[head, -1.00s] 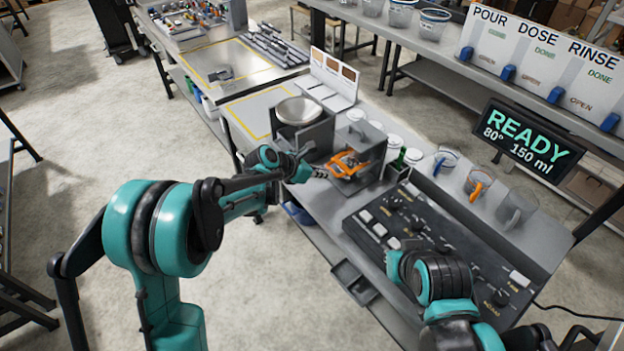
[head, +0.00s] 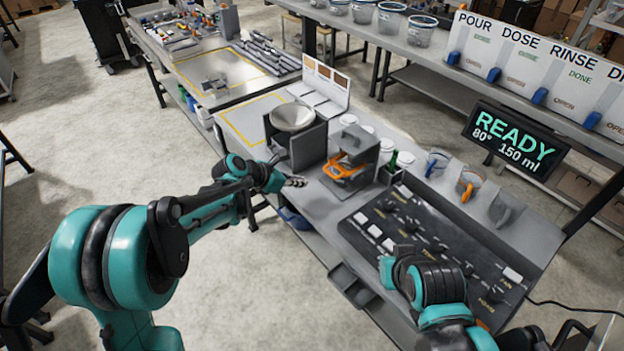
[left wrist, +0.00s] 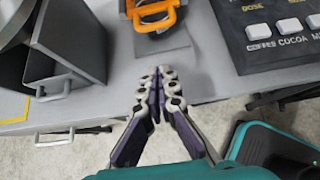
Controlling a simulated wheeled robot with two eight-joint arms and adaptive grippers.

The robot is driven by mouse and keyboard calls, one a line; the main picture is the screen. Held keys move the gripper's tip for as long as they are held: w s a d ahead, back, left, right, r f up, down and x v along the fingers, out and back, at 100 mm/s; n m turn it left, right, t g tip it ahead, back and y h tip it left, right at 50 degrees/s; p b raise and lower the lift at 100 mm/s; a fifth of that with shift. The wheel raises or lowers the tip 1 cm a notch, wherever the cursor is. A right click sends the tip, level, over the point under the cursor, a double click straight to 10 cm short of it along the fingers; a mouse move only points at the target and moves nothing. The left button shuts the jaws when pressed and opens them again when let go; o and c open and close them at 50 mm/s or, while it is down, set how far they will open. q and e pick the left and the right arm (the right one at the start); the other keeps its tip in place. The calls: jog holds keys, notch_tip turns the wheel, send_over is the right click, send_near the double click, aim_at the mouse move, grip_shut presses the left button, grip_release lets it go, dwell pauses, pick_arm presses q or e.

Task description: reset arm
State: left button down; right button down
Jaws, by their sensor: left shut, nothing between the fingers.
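My left gripper (head: 294,182) is shut and empty in the head view, just off the front edge of the grey bench, below the machine with the orange-handled jug. The left wrist view shows its fingertips (left wrist: 160,76) together with nothing between them. My left arm is bent and comes in from the lower left. My right arm (head: 437,285) reaches over the control panel's near side at lower right; its fingers cannot be made out.
The machine with the orange-handled jug (head: 347,168) stands beside a steel bowl (head: 292,117) on a grey stand. A black control panel (head: 422,238) lies to the right. Cups (head: 468,184) stand behind it. A READY screen (head: 513,136) is at the right. Bare floor (head: 110,140) lies left.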

pick_arm(q)
jog(key=v, duration=0.4)
jog(key=shift+s+a+p, duration=0.1)
jog(key=shift+a+p, duration=0.1)
jog(key=shift+p, duration=0.15)
jog(key=s+a+m+y+b, duration=0.1)
jog(key=s+a+m, duration=0.3)
jog(key=s+m, duration=0.4)
jog(key=s+a+m+t+y+b, duration=0.1)
jog(key=s+a+m+y, duration=0.3)
jog(key=s+m, duration=0.4)
jog(key=s+a+m+y+b, duration=0.1)
jog(key=s+a+m+y, duration=0.2)
jog(key=s+a+m, duration=0.3)
jog(key=s+m, duration=0.3)
jog(key=s, duration=0.2)
jog(key=shift+f, duration=0.25)
